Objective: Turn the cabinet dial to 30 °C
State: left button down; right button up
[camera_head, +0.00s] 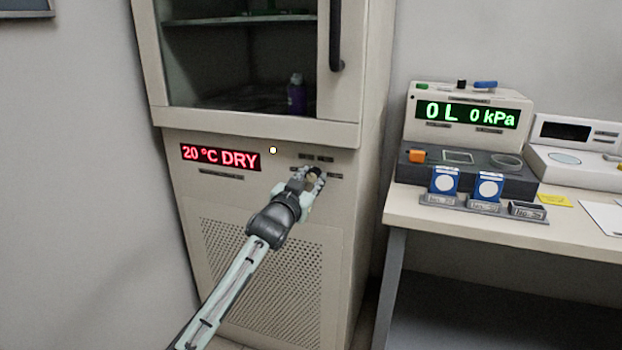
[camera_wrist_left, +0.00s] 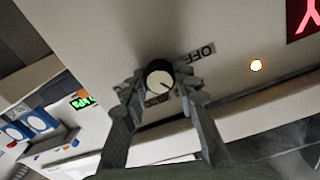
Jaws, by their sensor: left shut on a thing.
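The beige cabinet (camera_head: 190,180) has a red display (camera_head: 220,157) that reads "20 °C DRY". My left gripper (camera_head: 308,178) is at the cabinet front, right of the display, and largely hides the dial in the head view. In the left wrist view the dial (camera_wrist_left: 159,80) is a round knob with a white face, a dark rim and a dark pointer line. The fingers of my left gripper (camera_wrist_left: 158,90) are shut on it from both sides. An "OFF" label (camera_wrist_left: 200,53) shows beside it. My right gripper is not in view.
A lit indicator (camera_head: 273,150) sits above and left of the gripper. The cabinet's upper door has a dark handle (camera_head: 336,40). A perforated panel (camera_head: 260,270) is below. A bench (camera_head: 450,220) with instruments stands to the right.

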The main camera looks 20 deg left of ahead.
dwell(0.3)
pick_arm(q)
jog(key=c, duration=1.2)
grip_release()
jog(key=shift+o, duration=0.2)
jog(key=s, duration=1.2)
jog(key=shift+a, duration=0.25)
jog(key=shift+r, duration=0.1)
